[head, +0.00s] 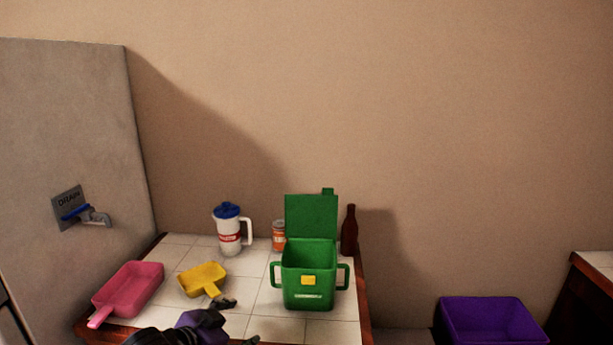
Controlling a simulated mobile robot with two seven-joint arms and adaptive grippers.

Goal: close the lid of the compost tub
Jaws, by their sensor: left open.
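My right gripper is not in view.
A pink scoop (128,288) and a yellow scoop (203,279) lie left of the tub. A white jug (229,232), an orange jar (279,238) and a brown bottle (349,232) stand behind. A purple bin (488,320) is off the counter, right.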

